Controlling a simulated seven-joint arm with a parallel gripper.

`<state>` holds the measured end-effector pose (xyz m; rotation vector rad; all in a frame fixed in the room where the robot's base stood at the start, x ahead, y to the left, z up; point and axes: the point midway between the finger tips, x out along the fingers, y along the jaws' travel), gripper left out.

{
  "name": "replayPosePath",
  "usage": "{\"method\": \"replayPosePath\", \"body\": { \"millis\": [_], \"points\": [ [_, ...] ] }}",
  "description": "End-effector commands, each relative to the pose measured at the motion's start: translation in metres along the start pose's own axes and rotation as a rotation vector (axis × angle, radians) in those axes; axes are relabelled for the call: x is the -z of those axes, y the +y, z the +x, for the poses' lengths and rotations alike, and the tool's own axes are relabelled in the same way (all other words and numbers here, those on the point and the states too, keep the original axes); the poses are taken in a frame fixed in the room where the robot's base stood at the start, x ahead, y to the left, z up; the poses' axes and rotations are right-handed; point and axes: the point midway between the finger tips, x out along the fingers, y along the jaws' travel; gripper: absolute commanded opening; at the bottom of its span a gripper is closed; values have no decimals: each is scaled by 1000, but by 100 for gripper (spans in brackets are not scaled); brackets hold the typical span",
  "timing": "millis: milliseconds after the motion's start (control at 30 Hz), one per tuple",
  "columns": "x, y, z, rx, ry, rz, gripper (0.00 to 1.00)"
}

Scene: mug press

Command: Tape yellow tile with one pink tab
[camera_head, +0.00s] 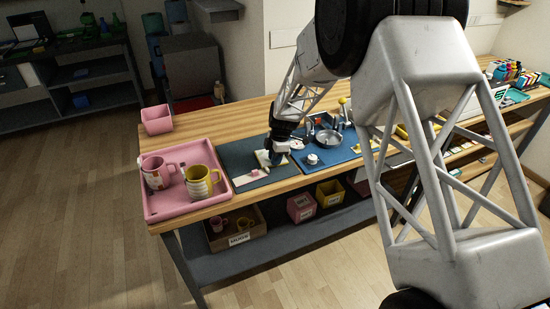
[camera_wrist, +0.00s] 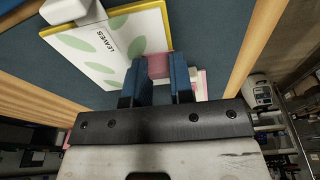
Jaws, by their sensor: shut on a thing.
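The yellow tile (camera_wrist: 85,50) lies on the dark mat, its yellow edge showing round a white face with green leaf shapes and the word LEAVES. In the head view the tile (camera_head: 263,158) is partly hidden by my gripper (camera_head: 275,156). In the wrist view my gripper (camera_wrist: 158,82) is shut on a small pink tab (camera_wrist: 158,65), at the tile's right edge. I cannot tell whether the tab touches the tile. A white and pink piece (camera_wrist: 201,82) shows just right of the fingers; a pale, pink-marked strip (camera_head: 255,174) lies in front of the tile.
A pink tray (camera_head: 190,212) holds a pink mug (camera_head: 157,176) and a yellow mug (camera_head: 199,182) at the bench's left end. A pink bin (camera_head: 157,120) stands behind it. A blue mat with a round metal fixture (camera_head: 327,138) is right of my gripper. A grey block (camera_wrist: 65,10) sits at the tile's far corner.

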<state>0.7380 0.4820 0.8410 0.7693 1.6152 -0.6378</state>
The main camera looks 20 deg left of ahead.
Motion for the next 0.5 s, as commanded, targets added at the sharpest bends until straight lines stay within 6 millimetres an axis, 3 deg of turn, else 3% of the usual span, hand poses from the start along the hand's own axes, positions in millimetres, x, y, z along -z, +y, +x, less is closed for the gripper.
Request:
{"method": "replayPosePath", "body": {
  "millis": [300,333,500],
  "points": [
    [0,-2,3,4,1,1,8],
    [0,-2,3,4,1,1,26],
    [0,-2,3,4,1,1,51]
  ]
}}
